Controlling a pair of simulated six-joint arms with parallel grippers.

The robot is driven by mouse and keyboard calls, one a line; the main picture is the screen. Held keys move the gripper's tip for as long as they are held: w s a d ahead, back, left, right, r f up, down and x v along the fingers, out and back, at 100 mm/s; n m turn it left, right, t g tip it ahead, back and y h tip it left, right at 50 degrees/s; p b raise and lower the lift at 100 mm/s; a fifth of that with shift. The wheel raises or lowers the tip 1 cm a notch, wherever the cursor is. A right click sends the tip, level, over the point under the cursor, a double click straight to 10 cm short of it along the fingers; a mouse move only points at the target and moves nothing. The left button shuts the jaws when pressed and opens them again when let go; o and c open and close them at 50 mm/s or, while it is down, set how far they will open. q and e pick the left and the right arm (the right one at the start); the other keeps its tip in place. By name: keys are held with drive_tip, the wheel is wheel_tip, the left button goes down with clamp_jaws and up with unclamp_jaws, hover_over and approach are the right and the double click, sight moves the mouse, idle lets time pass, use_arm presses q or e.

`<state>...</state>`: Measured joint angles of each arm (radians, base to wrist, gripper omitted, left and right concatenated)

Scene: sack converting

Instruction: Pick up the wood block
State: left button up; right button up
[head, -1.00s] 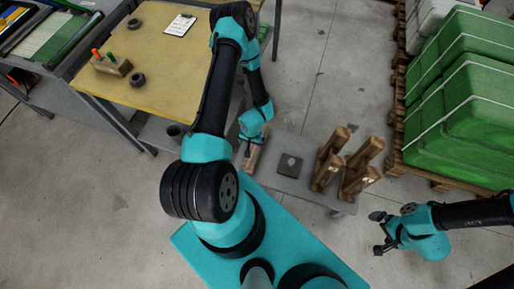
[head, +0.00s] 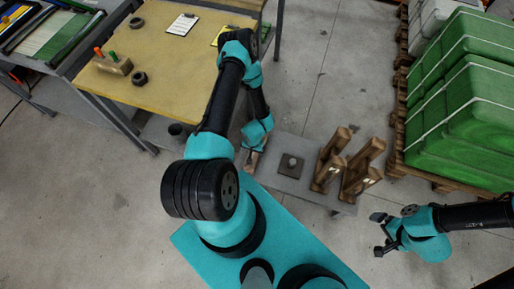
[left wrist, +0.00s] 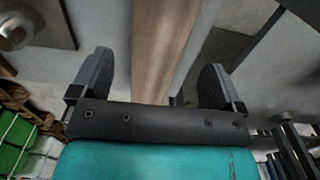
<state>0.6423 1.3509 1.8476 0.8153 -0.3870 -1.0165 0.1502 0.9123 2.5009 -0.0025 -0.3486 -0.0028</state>
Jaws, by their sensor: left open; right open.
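The wood block (left wrist: 165,45) is a long brown piece seen between the two fingers in the left wrist view, with space on both sides of it. In the head view only a small part of the wood block (head: 251,164) shows, on the grey low bench beneath my left gripper (head: 256,149). The left gripper (left wrist: 157,80) is open, its dark fingers on either side of the block's line. Whether it touches the block is not clear. My right gripper (head: 381,234) is open and empty above the floor at the right.
On the grey bench (head: 270,185) are a dark square plate with a round knob (head: 291,164) and several upright wooden pieces (head: 360,170). A yellow-topped table (head: 160,70) stands at the upper left. Green sacks on a pallet (head: 465,110) are at the right.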

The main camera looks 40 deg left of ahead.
sight(253, 153)
use_arm(q)
drive_tip(key=shift+f, duration=1.55)
drive_tip(key=shift+w+f, duration=0.2)
drive_tip(key=shift+f, duration=2.4)
drive_tip(key=c, duration=1.5)
drive_tip(key=shift+r, duration=0.1)
drive_tip(key=shift+c, duration=0.2)
wheel_tip(253, 153, up, 10)
drive_tip(key=shift+f, duration=0.1)
